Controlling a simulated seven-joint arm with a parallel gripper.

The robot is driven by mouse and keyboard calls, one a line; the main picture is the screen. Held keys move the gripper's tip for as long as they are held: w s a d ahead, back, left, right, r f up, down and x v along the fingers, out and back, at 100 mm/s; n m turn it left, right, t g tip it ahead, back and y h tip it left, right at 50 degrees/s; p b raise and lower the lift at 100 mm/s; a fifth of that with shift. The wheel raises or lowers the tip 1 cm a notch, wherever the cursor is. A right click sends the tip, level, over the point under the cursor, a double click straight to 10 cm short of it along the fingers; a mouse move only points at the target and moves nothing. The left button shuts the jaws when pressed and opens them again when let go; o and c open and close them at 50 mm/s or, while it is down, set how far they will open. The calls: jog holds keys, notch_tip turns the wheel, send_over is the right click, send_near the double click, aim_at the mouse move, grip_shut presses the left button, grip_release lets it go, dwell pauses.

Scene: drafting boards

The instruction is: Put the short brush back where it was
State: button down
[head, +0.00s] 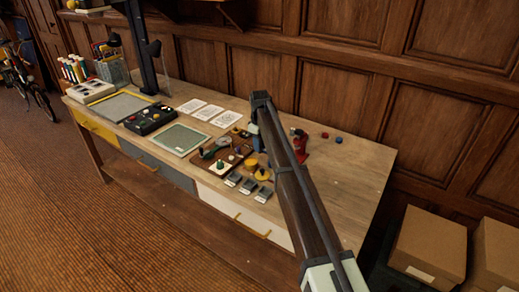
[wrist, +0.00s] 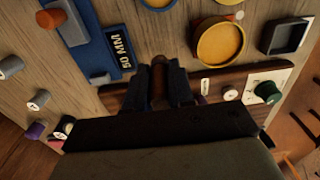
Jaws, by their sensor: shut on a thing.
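My gripper (wrist: 160,75) is in the wrist view, its dark fingers closed on a small brown piece (wrist: 159,68). This looks like the handle of the short brush, but most of it is hidden between the fingers. A blue block marked "50 MM" (wrist: 119,44) lies just left of the fingertips. In the head view, my arm reaches over the middle of the table, and the gripper and what it holds cannot be made out clearly. I cannot tell which spot is the brush's earlier place.
In the wrist view, a round yellow dish (wrist: 221,43) and a dark square dish (wrist: 286,36) are on the right.

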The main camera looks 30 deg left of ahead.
jog(key=shift+f, duration=1.2)
jog(key=shift+f, duration=0.15)
jog(key=c, duration=1)
grip_release()
notch_tip(320, 180, up, 12)
jog(key=shift+r, duration=0.15)
